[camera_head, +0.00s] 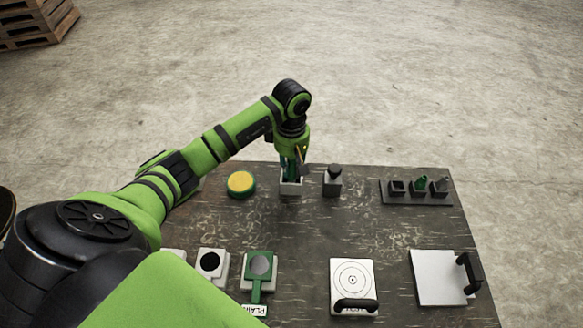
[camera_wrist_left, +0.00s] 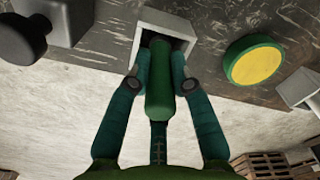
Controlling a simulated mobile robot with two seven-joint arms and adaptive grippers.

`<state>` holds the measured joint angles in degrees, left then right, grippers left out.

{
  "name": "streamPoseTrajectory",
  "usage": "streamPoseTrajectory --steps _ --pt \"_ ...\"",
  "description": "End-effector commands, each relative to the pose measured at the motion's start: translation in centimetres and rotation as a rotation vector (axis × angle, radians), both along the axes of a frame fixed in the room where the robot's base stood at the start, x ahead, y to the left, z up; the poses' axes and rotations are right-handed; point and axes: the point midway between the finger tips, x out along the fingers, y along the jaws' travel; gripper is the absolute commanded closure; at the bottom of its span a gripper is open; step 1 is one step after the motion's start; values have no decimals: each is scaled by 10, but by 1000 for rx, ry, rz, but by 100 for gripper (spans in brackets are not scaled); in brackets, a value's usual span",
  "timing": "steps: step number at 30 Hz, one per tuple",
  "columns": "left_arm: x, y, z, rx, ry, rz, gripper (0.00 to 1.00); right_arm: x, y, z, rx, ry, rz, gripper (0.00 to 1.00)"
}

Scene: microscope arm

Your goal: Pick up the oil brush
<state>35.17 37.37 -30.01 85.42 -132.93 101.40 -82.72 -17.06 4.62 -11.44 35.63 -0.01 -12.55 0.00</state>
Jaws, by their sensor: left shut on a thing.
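The oil brush (camera_wrist_left: 159,80) shows in the left wrist view as a green handle standing in a light grey square holder (camera_wrist_left: 150,19). My left gripper (camera_wrist_left: 160,86) has its two teal fingers on either side of the handle and is shut on it. The lower end of the brush is hidden inside the holder. In the head view my left gripper (camera_head: 292,164) points down over the holder (camera_head: 291,188) at the table's far edge. The brush is mostly hidden by the gripper there. My right gripper is not in view.
A dark rack (camera_head: 416,193) stands farther right. Several plates and blocks line the table's near side. The table's middle (camera_head: 330,225) is clear.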

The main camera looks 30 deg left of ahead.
Motion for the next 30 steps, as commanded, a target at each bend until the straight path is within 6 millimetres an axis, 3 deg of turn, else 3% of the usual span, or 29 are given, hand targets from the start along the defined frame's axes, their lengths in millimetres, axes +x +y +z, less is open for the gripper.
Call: streamPoseTrajectory --steps 5,18,30 --pt "2 1 10 1 -5 0 100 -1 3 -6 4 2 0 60" --pt "1 1 89 2 -4 1 100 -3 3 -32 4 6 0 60" --pt "0 0 101 0 0 0 100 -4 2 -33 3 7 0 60"
